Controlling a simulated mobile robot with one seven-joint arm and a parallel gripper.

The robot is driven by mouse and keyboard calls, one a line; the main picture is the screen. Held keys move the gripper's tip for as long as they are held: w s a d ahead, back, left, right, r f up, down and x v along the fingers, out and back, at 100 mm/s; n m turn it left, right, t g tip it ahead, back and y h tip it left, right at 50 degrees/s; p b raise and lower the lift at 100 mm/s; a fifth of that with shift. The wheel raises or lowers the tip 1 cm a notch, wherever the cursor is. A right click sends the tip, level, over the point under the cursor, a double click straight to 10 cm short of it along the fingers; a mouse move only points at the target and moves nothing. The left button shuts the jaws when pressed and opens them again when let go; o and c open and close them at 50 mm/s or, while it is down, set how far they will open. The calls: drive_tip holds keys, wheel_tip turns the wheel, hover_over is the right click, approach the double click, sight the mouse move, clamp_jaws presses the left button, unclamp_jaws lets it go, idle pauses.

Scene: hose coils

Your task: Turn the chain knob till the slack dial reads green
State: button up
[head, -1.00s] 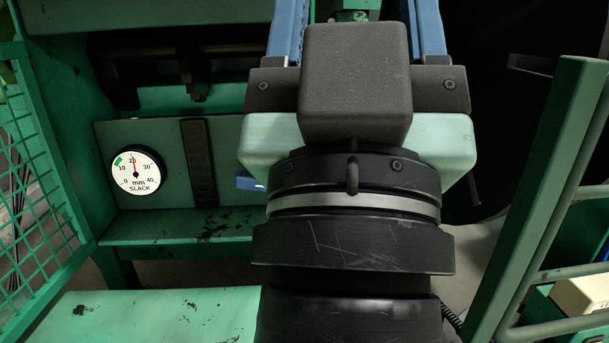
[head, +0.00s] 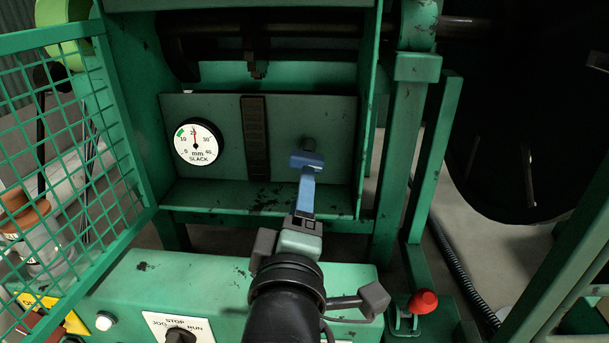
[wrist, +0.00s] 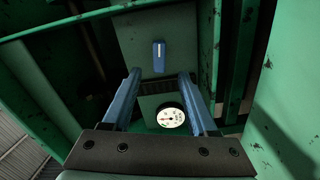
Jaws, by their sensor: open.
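The slack dial (head: 198,146) is a round white gauge on the green panel, left of a dark slotted strip. Its red needle points near 20, outside the small green band between 10 and 20. The chain knob (head: 304,160) is a blue bar lying level, right of the strip. In the wrist view, the knob (wrist: 158,55) shows a white line, and the dial (wrist: 170,117) is below it. My gripper (wrist: 158,76) is open with blue fingers. The knob appears ahead of and between the fingertips, not visibly touched. In the head view, the gripper (head: 306,180) partly hides the knob's lower side.
A green mesh guard (head: 80,160) stands at left. A green console with a STOP/JOG/RUN switch (head: 180,336) is below, and a red knob lever (head: 423,301) is to its right. A green post (head: 405,150) rises right of the panel.

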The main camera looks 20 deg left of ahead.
sight(307, 155)
drive_tip(key=w+a, duration=0.1)
drive_tip(key=w, duration=0.5)
drive_tip(key=shift+w+a, duration=0.15)
drive_tip(key=shift+w, duration=0.15)
clamp_jaws()
drive_tip(key=m+p, duration=0.1)
drive_tip(key=m, duration=1.2)
drive_tip(key=shift+m, duration=0.4)
drive_tip(key=shift+c, duration=0.9)
unclamp_jaws()
